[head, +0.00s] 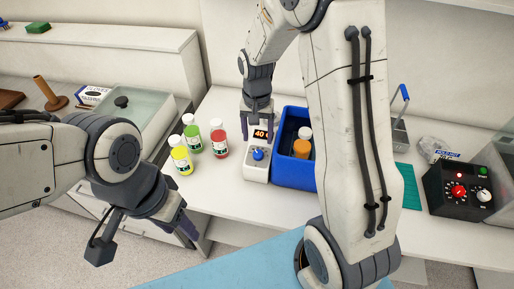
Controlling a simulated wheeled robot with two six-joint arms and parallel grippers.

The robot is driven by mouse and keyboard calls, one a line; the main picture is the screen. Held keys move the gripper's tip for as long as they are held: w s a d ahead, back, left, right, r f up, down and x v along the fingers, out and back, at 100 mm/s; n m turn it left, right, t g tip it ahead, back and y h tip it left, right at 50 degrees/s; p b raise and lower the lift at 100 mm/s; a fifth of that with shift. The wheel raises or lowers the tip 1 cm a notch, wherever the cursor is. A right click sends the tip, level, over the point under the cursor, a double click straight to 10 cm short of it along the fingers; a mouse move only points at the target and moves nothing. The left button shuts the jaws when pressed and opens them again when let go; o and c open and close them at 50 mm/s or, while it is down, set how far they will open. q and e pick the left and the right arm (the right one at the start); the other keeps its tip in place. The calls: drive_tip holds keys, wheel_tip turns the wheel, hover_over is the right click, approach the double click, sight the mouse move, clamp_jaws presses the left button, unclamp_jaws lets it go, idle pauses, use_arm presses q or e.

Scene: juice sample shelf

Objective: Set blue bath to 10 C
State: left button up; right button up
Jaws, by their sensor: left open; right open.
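My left gripper (200,236) is open and empty, low in front of the bench.
Yellow (181,160), green (193,138) and red (219,143) bottles stand left of the unit. A black box with a red knob (459,192) is at the right. A glass-lidded container (122,122) is at the left. My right arm hides part of the bench beside the bath.

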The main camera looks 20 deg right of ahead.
sight(258, 154)
wheel_tip(258, 154, down, 8)
drive_tip(key=shift+r+p, duration=0.25)
drive_tip(key=shift+p, duration=0.5)
clamp_jaws()
